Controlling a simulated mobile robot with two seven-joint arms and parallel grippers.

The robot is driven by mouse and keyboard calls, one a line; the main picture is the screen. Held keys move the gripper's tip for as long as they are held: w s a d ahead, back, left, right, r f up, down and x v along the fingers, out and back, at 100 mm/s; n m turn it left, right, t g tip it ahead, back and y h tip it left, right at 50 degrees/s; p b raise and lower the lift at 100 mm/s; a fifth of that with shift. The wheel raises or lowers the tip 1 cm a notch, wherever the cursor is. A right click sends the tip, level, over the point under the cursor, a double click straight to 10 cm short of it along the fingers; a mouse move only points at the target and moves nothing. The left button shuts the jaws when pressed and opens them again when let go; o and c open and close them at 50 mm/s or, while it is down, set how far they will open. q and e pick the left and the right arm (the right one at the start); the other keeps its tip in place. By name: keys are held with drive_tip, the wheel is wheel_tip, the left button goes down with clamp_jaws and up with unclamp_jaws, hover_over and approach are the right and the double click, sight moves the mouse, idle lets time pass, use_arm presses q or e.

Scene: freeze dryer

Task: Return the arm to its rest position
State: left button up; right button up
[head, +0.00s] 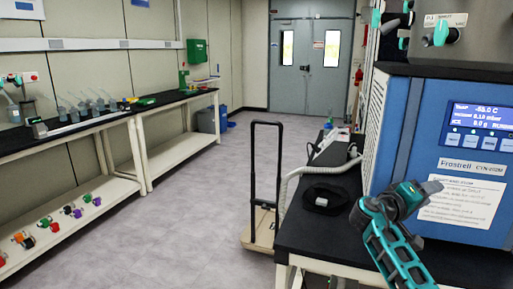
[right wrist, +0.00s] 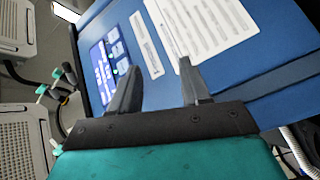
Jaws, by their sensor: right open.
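My right arm comes in from the lower right in the head view, with its teal and dark gripper (head: 436,188) in front of the blue freeze dryer (head: 400,150). In the right wrist view the two dark fingers of the right gripper (right wrist: 158,85) stand apart with nothing between them. Behind them is the freeze dryer's blue front (right wrist: 240,80), with its lit display and white labels. A gap between the fingers and the front cannot be judged exactly. My left gripper is not in view.
The freeze dryer stands on a black bench (head: 310,235) with a dark round object (head: 325,197) and a pale hose (head: 285,190). A cart with a tall handle (head: 253,180) stands left of the bench. Shelved benches line the left wall. The middle floor (head: 190,215) is clear.

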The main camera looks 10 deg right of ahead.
drive_tip(key=w+a+f+n+t+y, duration=0.3)
drive_tip(key=w+f+t+y, duration=0.1)
drive_tip(key=w+t, duration=0.25)
drive_tip(key=w+a+r+n+t+y, duration=0.3)
drive_tip(key=w+a+t+y, duration=0.55)
drive_tip(key=a+y, duration=0.4)
drive_tip(key=s+a+f+g+y, duration=0.1)
drive_tip(key=s+a+f+g, duration=0.1)
drive_tip(key=s+a+f, duration=0.55)
drive_tip(key=s+a+f+g+y, duration=0.1)
drive_tip(key=s+a+f, duration=0.3)
drive_tip(key=f, duration=0.7)
drive_tip(key=s+a+f+g, duration=0.1)
drive_tip(key=s+a+f, duration=0.1)
drive_tip(key=s, duration=0.6)
drive_tip(key=s+a+f+g+y, duration=0.1)
drive_tip(key=s+a+f, duration=0.1)
drive_tip(key=s+f, duration=0.3)
drive_tip(key=s+a+f+g, duration=0.2)
drive_tip(key=s+a+f, duration=0.1)
drive_tip(key=s, duration=0.9)
drive_tip(key=shift+s+f+m, duration=0.15)
drive_tip(key=shift+f+m, duration=0.15)
drive_tip(key=shift+y, duration=0.25)
drive_tip(key=shift+c, duration=0.4)
